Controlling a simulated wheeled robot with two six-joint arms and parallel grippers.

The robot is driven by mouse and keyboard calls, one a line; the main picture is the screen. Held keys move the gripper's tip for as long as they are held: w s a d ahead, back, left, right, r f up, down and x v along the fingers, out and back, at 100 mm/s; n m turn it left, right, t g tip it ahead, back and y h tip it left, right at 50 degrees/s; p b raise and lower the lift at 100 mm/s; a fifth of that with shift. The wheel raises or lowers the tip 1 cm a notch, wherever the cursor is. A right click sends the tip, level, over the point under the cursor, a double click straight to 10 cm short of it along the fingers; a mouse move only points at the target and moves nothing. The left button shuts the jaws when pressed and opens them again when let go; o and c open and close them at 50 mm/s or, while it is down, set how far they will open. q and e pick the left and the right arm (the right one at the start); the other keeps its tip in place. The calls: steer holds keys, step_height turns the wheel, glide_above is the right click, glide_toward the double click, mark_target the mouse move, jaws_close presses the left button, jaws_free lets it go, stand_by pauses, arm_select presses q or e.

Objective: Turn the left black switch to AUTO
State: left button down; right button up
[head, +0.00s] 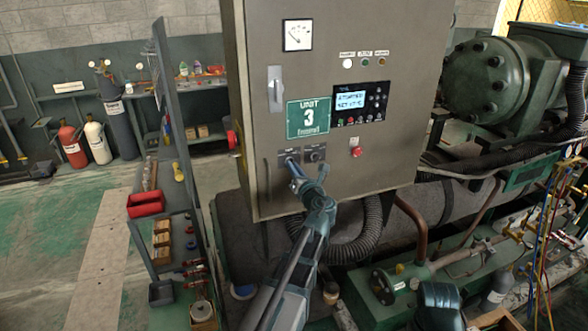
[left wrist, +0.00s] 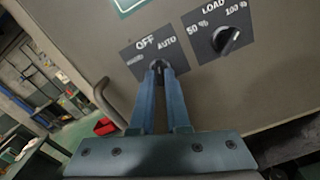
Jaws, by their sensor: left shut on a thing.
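The grey control cabinet (head: 340,60) carries two black rotary switches below the green UNIT 3 sign (head: 308,118). The left black switch (left wrist: 157,64) sits on a dark plate (left wrist: 139,53) marked OFF at the top and AUTO at the upper right; a third label at the left is too faint to read. My left gripper (head: 291,162) is at this switch, its two blue fingers (left wrist: 160,72) closed on the knob. The fingers hide most of the knob, so I cannot tell its exact pointing.
The LOAD switch (left wrist: 228,40), marked 50 % and 100 %, is close on the right. A red button (head: 356,152) and a display panel (head: 361,103) are further right and above. A cabinet handle (head: 274,88) is above left. A shelf rack (head: 175,190) stands left.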

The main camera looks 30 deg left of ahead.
stand_by(0.3)
arm_select(q)
steer(key=m, duration=0.3)
steer(key=shift+m, duration=0.3)
steer(key=c, duration=1)
jaws_free()
steer(key=shift+v, duration=4.5)
